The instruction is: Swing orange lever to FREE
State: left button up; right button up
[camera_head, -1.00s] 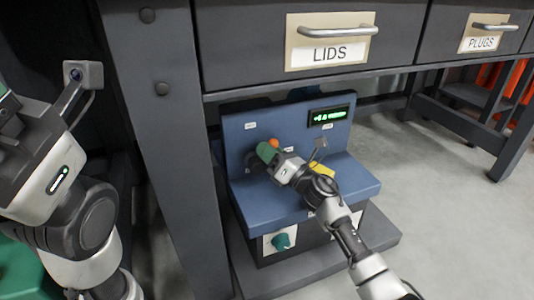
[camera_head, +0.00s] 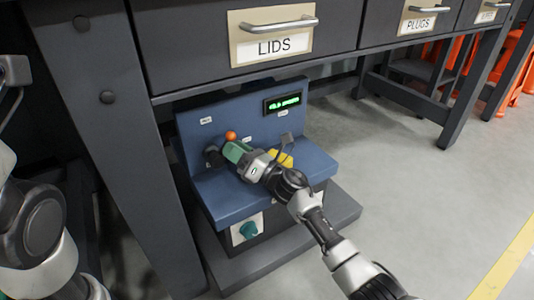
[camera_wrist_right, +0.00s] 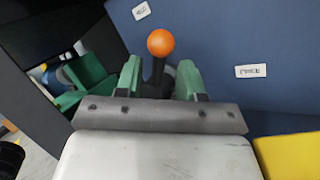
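The orange lever is a dark stem with an orange ball knob (camera_head: 231,135) at the back panel of a blue test bench (camera_head: 232,204). In the right wrist view the knob (camera_wrist_right: 160,42) sits above and between the green fingers of my right gripper (camera_wrist_right: 160,80). The fingers stand apart on both sides of the stem, with a narrow visible gap on each side. The stem leans little in that view. Two small white labels, one upper left (camera_wrist_right: 141,11) and one right (camera_wrist_right: 251,70), are too blurred to read. My left arm shows at the left edge; its gripper is out of frame.
The bench stands under a grey table with a LIDS drawer (camera_head: 273,35) and a PLUGS drawer (camera_head: 420,18). Open floor lies right.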

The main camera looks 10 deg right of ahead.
jog(key=s+d+p, duration=0.2)
jog(key=s+d, duration=0.1)
jog(key=d, duration=0.1)
jog(key=s+d+p, duration=0.3)
jog(key=s+d, duration=0.1)
jog(key=shift+s+r, duration=0.15)
jog(key=shift+s, duration=0.15)
jog(key=shift+s+d+p, duration=0.3)
jog(key=shift+s+d, duration=0.1)
jog(key=shift+d, duration=0.05)
